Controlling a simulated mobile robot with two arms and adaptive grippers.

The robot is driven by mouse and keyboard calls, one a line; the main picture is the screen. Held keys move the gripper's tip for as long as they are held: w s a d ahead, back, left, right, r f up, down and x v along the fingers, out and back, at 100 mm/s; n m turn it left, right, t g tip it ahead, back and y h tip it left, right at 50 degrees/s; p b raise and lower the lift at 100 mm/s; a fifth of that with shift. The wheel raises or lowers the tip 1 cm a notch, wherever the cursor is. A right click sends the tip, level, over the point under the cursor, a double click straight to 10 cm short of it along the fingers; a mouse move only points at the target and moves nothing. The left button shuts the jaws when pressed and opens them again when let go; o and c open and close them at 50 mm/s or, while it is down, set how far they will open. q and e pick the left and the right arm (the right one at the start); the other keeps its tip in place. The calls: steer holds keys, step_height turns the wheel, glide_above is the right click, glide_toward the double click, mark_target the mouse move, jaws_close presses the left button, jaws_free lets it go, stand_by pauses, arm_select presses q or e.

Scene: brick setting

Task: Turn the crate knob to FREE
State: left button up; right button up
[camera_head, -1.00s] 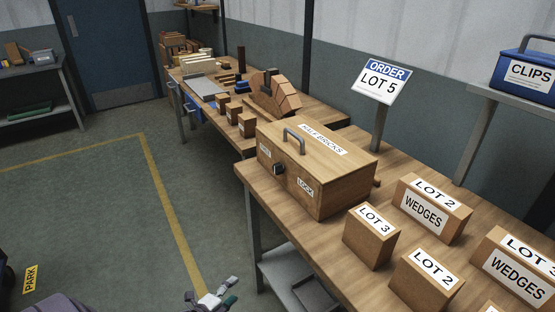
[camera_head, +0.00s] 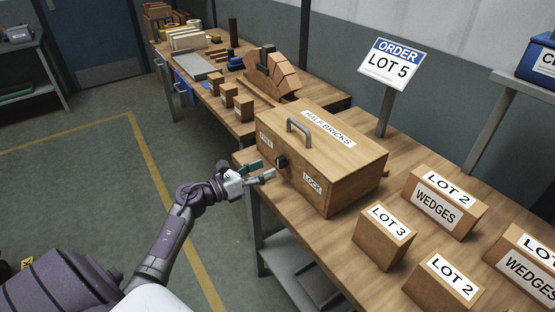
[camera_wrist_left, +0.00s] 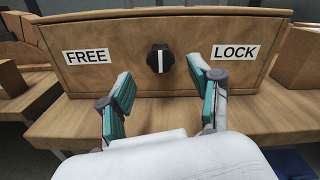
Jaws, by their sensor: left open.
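The wooden crate (camera_head: 340,178) labelled HALF BRICKS stands on the workbench with a grey handle on its lid. Its black knob (camera_wrist_left: 159,58) sits on the front face between the FREE label (camera_wrist_left: 87,57) on the left and the LOCK label (camera_wrist_left: 235,52) on the right. In the head view the left gripper (camera_head: 262,171) is just in front of the knob (camera_head: 282,161). My right gripper is not in view.
LOT 3 box (camera_head: 384,238), LOT 2 box (camera_head: 441,283) and a WEDGES box (camera_head: 442,203) stand right of the crate. An ORDER LOT 5 sign (camera_head: 390,66) stands behind. Small boxes (camera_head: 229,95) sit on the farther bench.

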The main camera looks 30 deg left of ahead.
mark_target(278, 163)
arm_select(q)
steer(key=x, duration=0.4)
steer(key=shift+w+r+p, duration=0.1)
steer(key=shift+r+p, duration=0.05)
steer(key=shift+p, duration=0.2)
steer(key=shift+w+d, duration=0.2)
steer(key=shift+w, duration=0.25)
steer(key=c, duration=1.1)
steer(key=shift+c, duration=0.2)
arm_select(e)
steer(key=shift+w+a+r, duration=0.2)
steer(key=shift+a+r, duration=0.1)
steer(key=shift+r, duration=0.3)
